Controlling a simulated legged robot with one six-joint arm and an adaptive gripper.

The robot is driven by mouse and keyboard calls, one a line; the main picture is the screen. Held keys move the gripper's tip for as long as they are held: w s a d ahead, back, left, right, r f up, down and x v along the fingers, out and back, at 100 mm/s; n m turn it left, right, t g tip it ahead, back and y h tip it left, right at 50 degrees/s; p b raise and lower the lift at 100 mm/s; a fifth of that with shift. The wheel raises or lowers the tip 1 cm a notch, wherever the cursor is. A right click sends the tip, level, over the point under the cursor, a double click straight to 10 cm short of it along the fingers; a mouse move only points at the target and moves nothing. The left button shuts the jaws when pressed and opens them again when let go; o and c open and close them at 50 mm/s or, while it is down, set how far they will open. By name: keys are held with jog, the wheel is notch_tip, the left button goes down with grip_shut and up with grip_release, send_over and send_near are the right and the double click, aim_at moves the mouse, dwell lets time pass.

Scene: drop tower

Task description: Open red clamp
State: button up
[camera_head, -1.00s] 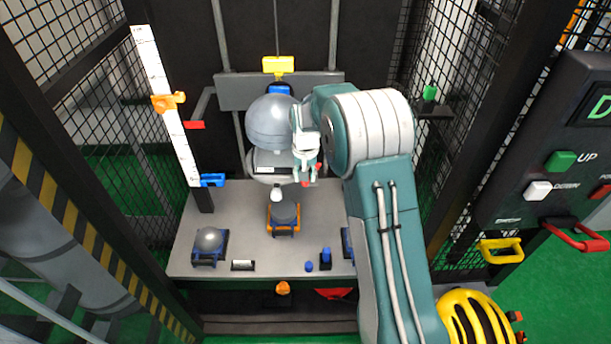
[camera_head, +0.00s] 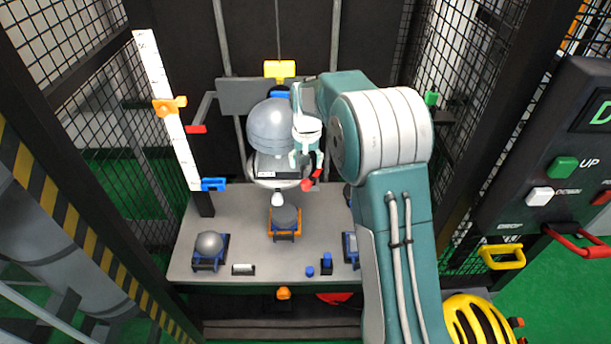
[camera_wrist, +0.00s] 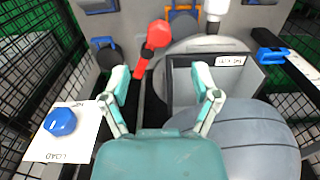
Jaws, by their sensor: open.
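The red clamp handle (camera_wrist: 158,34) has a round red knob and a short red and black lever in the wrist view. It lies just beyond my gripper (camera_wrist: 162,84), nearer the left finger. My gripper is open, with nothing held between its two pale fingers.
The grey headform (camera_wrist: 245,150) fills the lower right of the wrist view, close to my gripper. An orange-based part (camera_head: 285,222) stands on the grey table (camera_head: 250,262) below. Another red lever (camera_head: 196,129) is at the left. Mesh walls flank the tower.

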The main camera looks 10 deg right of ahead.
aim_at(306, 181)
notch_tip(306, 181, up, 5)
jog(key=shift+r, duration=0.1)
dwell(0.5)
